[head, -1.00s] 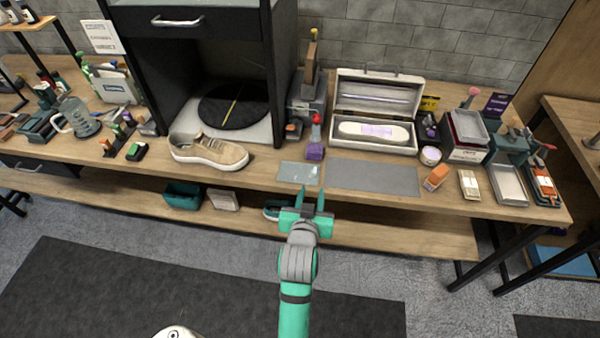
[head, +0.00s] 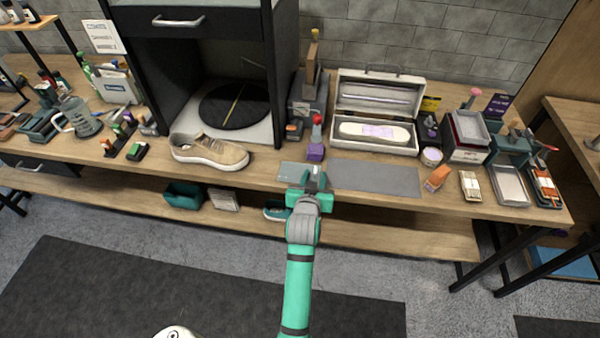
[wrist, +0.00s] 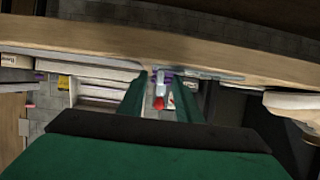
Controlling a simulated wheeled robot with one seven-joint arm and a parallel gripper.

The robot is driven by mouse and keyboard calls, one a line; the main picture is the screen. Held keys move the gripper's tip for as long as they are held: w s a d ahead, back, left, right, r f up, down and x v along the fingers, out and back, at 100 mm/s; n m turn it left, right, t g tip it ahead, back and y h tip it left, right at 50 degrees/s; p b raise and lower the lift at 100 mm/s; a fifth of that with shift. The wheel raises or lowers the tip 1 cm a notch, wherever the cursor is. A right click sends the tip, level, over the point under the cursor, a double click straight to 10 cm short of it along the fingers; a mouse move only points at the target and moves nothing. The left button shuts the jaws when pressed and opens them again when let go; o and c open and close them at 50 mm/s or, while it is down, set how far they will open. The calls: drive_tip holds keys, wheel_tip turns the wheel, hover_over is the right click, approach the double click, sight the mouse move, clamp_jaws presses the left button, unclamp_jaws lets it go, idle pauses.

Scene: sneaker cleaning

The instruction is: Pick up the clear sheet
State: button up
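The clear sheet (head: 290,171) lies flat near the front edge of the bench, left of a grey mat (head: 375,178). My gripper (head: 314,180) is at the sheet's right front part and hides some of it. In the wrist view, which looks upside down, the sheet shows nearly edge-on as a thin pale strip (wrist: 212,75) along the bench edge. My gripper (wrist: 160,82) has its two green fingers apart there, with a visible gap between them. I cannot tell whether a finger touches the sheet.
A purple block with a red-topped bottle (head: 316,140) stands just behind the sheet. A tan sneaker (head: 210,152) is to the left and an open white case (head: 375,115) to the back right. A lower shelf (head: 390,225) runs under the bench.

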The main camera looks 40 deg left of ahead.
clamp_jaws()
